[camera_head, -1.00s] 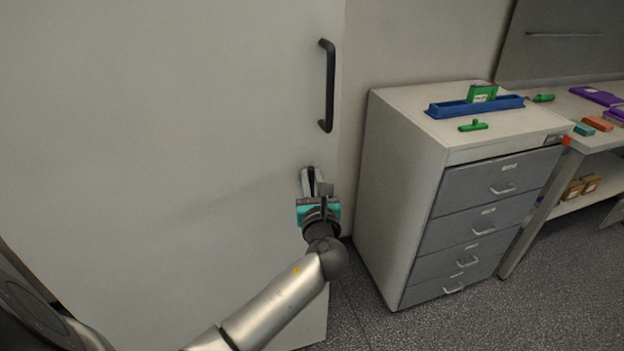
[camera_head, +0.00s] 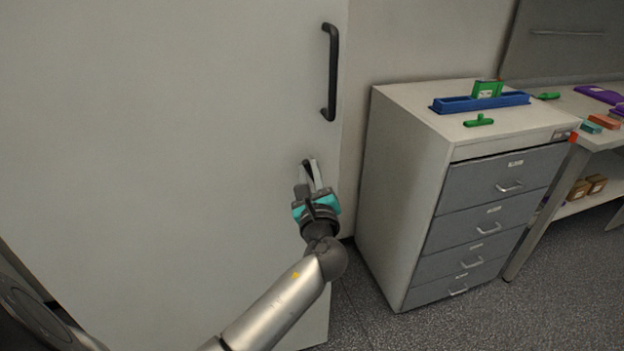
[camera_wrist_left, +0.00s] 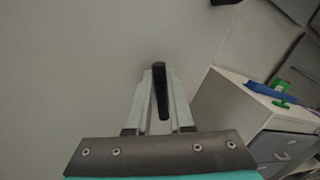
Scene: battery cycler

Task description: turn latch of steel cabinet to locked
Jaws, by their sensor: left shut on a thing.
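The steel cabinet (camera_head: 180,130) fills the left of the head view, its pale door closed as far as I can see. A black latch (camera_head: 307,168) sits low near the door's right edge; it also shows in the left wrist view (camera_wrist_left: 160,90), between the fingers. My left gripper (camera_head: 312,178) is shut on the latch, one finger on each side, and hides part of it in the head view. In the head view the latch leans, its top to the left. My right gripper is in neither view.
A black bar handle (camera_head: 331,72) stands on the door above the latch. A drawer unit (camera_head: 402,190) stands to the right, with a blue tray (camera_head: 482,102) and green parts on top. A workbench (camera_head: 600,137) is farther right. Speckled floor (camera_head: 375,320) is clear in front.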

